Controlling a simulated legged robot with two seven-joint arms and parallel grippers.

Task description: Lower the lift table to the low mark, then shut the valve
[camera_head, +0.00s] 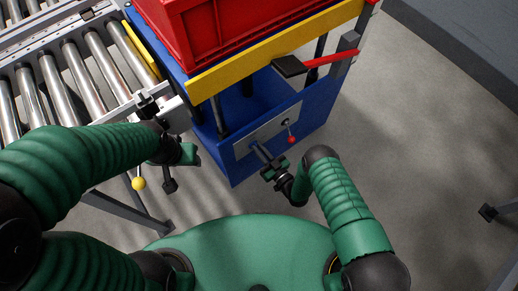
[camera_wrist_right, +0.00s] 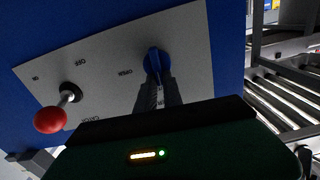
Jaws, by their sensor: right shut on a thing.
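The blue lift table (camera_head: 300,118) stands ahead in the head view, with a yellow front edge (camera_head: 270,50). A grey panel (camera_head: 265,130) on its front bears a blue handle (camera_wrist_right: 154,60) and a small lever with a red ball (camera_head: 291,139). The ball (camera_wrist_right: 50,120) and panel also show in the right wrist view. My right gripper (camera_head: 262,157) is at the panel, its fingers shut on the blue handle. My left gripper (camera_head: 188,154) is left of the table, clear of the panel; its jaws are unclear. I cannot make out a low mark.
A red crate (camera_head: 235,35) sits on the table. A red bar with a black pad (camera_head: 289,66) juts from its right side. A roller conveyor (camera_head: 75,75) stands at the left, with a yellow knob (camera_head: 139,184) below it.

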